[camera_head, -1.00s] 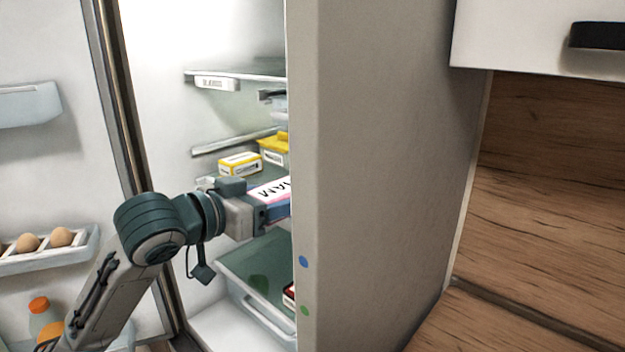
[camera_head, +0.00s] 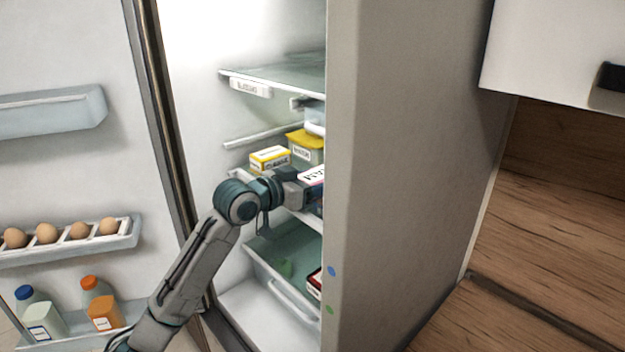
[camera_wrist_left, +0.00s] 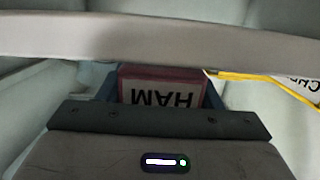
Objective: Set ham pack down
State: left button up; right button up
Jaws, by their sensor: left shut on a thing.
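The ham pack (camera_head: 311,175) is a white and pink box marked HAM. It is held in my left gripper (camera_head: 308,190) inside the open fridge, at about the height of the middle shelf, partly hidden by the fridge's side wall. In the left wrist view the ham pack (camera_wrist_left: 160,92) sits between the blue fingers, its lettering upside down. A pale shelf edge (camera_wrist_left: 160,38) crosses in front of it there. I cannot tell whether the pack touches a shelf. My right gripper is not in view.
A yellow and white box (camera_head: 270,159) and a yellow-lidded tub (camera_head: 306,146) stand on the shelf behind the gripper. A glass shelf (camera_head: 280,78) is above and a clear drawer (camera_head: 270,262) below. The fridge side wall (camera_head: 415,150) blocks the right. The open door holds eggs (camera_head: 77,230) and bottles.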

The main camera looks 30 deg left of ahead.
pick_arm(q)
jog(key=shift+s+f, duration=0.1)
jog(key=shift+f, duration=0.65)
jog(key=o, duration=1.1)
jog(key=shift+r, duration=0.1)
